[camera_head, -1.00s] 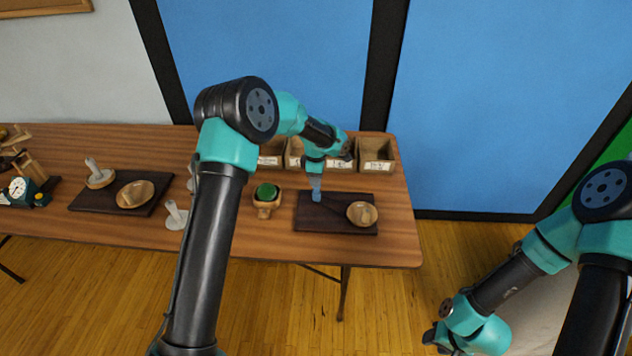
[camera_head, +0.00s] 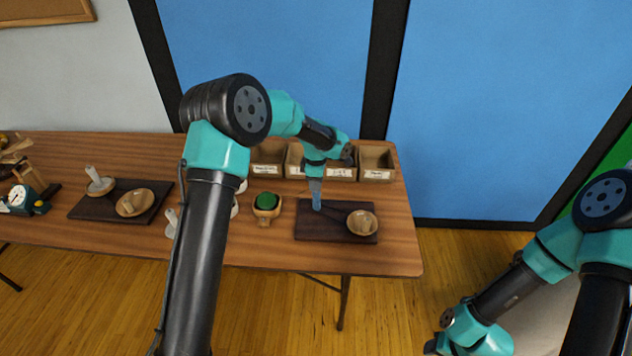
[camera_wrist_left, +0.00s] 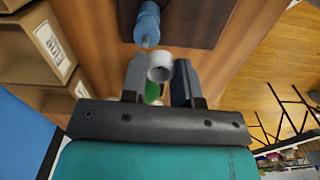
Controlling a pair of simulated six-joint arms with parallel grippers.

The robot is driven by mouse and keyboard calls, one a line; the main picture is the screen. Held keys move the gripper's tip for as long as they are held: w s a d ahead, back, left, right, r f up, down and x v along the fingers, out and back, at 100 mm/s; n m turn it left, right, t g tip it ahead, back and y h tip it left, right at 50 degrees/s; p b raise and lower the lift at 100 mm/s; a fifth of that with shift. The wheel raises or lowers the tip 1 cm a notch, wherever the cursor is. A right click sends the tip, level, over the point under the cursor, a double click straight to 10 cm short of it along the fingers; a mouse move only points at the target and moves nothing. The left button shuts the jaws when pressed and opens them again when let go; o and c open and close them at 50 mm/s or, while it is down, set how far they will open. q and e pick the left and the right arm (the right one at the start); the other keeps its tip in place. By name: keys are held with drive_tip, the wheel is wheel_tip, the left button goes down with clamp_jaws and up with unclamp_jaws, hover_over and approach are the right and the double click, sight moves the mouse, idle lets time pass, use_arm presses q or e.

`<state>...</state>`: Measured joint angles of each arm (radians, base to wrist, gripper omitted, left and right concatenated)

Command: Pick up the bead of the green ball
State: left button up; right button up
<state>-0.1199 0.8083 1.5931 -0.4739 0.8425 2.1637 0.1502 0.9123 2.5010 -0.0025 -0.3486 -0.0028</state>
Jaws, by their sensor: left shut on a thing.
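A green ball (camera_head: 266,197) sits in a small wooden holder (camera_head: 263,221) on the table. It is partly visible as a green patch between the fingers in the left wrist view (camera_wrist_left: 152,92). My left gripper (camera_head: 315,180) is to the right of it, over the left part of a dark tray (camera_head: 335,235). Its fingers are shut on a pale grey, ring-ended thing (camera_wrist_left: 160,68). A blue piece (camera_wrist_left: 148,22) lies just beyond that thing; I cannot tell whether they are joined. My right arm comes in at the right; its fingertips are not clear.
A shallow wooden bowl (camera_head: 361,222) is on the dark tray's right side. Open labelled boxes (camera_head: 376,163) line the back edge. Another dark tray (camera_head: 90,208), a second bowl (camera_head: 134,203) and a clock (camera_head: 17,197) are at left. The table's right end is clear.

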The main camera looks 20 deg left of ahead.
use_arm(q)
drive_tip(key=s+d+r, duration=0.1)
drive_tip(key=s+d, duration=0.3)
drive_tip(key=s, duration=0.9)
drive_tip(key=shift+s+d+r, duration=0.15)
drive_tip(key=shift+s, duration=0.1)
